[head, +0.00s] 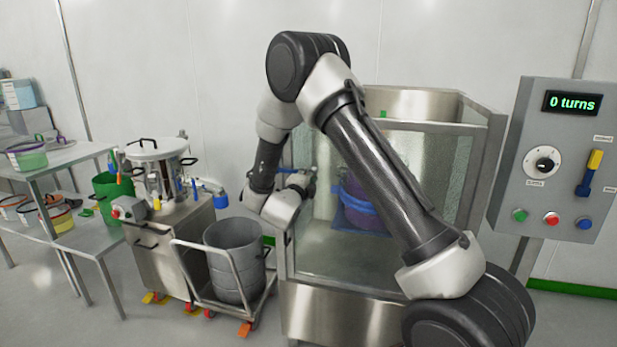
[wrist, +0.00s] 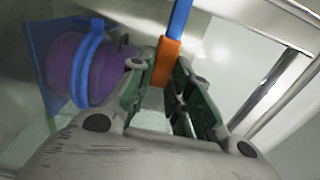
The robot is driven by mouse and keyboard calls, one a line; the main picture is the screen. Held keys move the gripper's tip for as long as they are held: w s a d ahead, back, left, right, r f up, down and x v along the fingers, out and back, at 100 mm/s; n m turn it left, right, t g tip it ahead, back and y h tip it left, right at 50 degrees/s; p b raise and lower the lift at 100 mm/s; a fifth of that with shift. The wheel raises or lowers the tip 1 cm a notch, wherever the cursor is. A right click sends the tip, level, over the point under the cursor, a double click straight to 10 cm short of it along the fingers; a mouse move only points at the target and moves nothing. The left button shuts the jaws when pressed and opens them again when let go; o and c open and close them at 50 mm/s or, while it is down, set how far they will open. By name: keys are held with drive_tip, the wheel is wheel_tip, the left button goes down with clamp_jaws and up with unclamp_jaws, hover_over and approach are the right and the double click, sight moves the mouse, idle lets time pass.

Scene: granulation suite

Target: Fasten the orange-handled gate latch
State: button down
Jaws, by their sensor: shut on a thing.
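The gate latch shows in the wrist view as a blue bar with an orange handle (wrist: 167,62) at its end. My gripper (wrist: 162,82) is shut on the orange handle, which sits between its green-padded fingers. In the head view my gripper (head: 307,178) is at the left front edge of the glass-walled metal enclosure (head: 385,265). A short blue piece of the latch (head: 313,170) shows beside it there. The orange handle is hidden in the head view. I cannot tell how the latch sits against its catch.
A purple drum with a blue band (head: 362,213) stands inside the enclosure; it also shows in the wrist view (wrist: 75,68). A grey bin on a cart (head: 235,262) stands left of the enclosure. A control panel (head: 555,160) reading "0 turns" is at the right.

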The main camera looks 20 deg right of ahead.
drive_tip(key=shift+s+f, duration=0.1)
drive_tip(key=shift+f, duration=0.05)
drive_tip(key=c, duration=1.3)
unclamp_jaws()
drive_tip(key=v, duration=1.2)
